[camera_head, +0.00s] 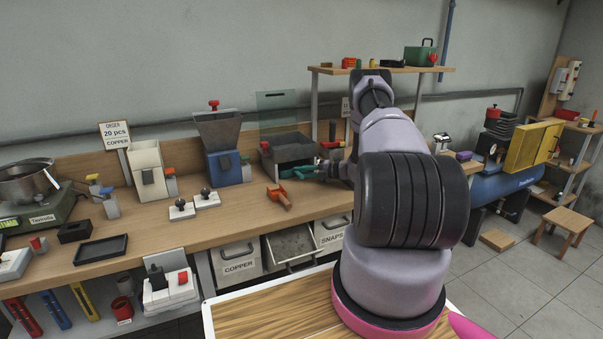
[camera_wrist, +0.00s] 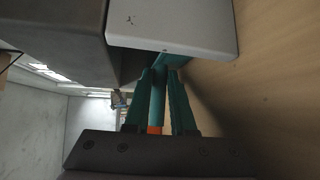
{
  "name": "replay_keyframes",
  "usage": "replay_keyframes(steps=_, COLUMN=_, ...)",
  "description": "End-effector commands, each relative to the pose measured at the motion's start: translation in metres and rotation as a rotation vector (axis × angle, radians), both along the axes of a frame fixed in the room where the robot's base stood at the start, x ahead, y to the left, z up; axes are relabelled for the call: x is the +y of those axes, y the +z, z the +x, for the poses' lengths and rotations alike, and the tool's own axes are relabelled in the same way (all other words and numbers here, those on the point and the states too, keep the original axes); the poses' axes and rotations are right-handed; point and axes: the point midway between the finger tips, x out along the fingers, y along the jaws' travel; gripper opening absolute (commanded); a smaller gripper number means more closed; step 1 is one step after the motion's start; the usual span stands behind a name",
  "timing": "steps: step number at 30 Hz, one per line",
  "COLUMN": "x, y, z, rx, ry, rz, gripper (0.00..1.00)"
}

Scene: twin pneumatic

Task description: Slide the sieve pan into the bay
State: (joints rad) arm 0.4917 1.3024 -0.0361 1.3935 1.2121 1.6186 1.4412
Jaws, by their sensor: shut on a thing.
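My gripper (camera_head: 303,172) is at the front of a dark grey box-shaped machine (camera_head: 290,147) on the bench. In the wrist view, the teal fingers of my gripper (camera_wrist: 158,78) are shut on a slim teal bar, the handle (camera_wrist: 157,100), with an orange part near its base. The bar runs forward to a light grey block (camera_wrist: 175,28) beside a dark housing (camera_wrist: 55,30). The light block appears to be the front of the sieve pan, but I cannot tell for sure. How far it sits inside the bay is hidden.
A clear panel (camera_head: 278,112) stands up behind the machine. Below, a grey bin (camera_head: 292,246) is pulled out from under the bench (camera_head: 225,222). A shelf (camera_head: 385,70) stands behind my arm.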

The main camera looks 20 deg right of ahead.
Motion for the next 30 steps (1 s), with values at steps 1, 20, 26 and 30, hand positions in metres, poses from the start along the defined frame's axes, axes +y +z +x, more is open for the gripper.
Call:
replay_keyframes(steps=1, x=0.0, y=0.0, z=0.0, rx=-0.002, ry=-0.001, rz=0.0, gripper=0.0)
replay_keyframes(steps=20, x=0.0, y=-0.002, z=-0.001, rx=0.002, ry=0.001, rz=-0.001, gripper=0.58)
replay_keyframes(steps=26, x=-0.011, y=0.0, z=-0.009, rx=0.003, ry=-0.002, rz=-0.002, gripper=0.58)
replay_keyframes(steps=30, x=-0.031, y=0.005, z=-0.025, rx=0.003, ry=-0.005, rz=-0.001, gripper=0.58)
